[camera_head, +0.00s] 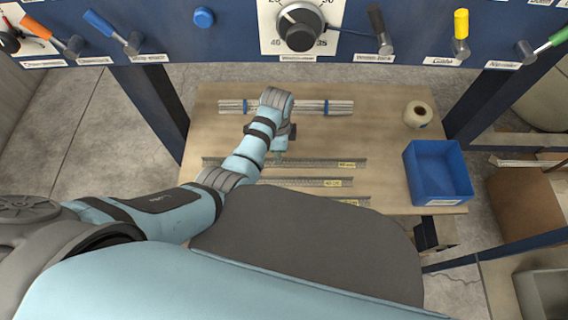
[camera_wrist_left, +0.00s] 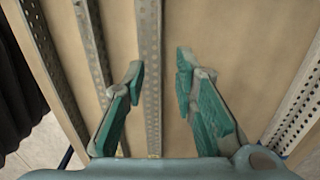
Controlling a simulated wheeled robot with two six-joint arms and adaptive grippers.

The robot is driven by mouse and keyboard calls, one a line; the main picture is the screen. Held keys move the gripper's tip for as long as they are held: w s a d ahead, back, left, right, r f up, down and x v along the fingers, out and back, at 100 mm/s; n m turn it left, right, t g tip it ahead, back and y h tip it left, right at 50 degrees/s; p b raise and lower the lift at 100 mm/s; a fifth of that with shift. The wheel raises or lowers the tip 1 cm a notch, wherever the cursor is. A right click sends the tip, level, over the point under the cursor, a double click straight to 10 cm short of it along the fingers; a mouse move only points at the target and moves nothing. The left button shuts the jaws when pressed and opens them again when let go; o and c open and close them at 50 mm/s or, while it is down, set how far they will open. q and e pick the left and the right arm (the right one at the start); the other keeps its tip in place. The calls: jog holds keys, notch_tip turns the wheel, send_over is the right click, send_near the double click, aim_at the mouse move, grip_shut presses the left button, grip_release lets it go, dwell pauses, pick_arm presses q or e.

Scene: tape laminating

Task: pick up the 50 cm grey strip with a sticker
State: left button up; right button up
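Three grey perforated strips lie across the table, each with a yellow sticker near its right end: a far strip (camera_head: 315,162), a middle strip (camera_head: 305,182) and a near strip (camera_head: 350,200), partly hidden by my body. The sticker lettering is too small to read surely, so I cannot tell which is 50 cm. My left gripper (camera_head: 279,157) is over the far strip. In the left wrist view its two fingers (camera_wrist_left: 158,68) are open, with a strip (camera_wrist_left: 151,60) running between them, nearer the left finger and not gripped. My right gripper is out of view.
A bundle of strips with blue bands (camera_head: 327,107) lies at the table's back. A tape roll (camera_head: 418,114) and an empty blue bin (camera_head: 437,172) stand at the right. A blue panel with coloured handles runs above. The wooden table (camera_head: 385,140) is bare between bundle and bin.

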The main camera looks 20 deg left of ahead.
pick_arm(q)
jog(key=shift+f, duration=0.95)
jog(key=shift+d+r, duration=0.1)
grip_shut()
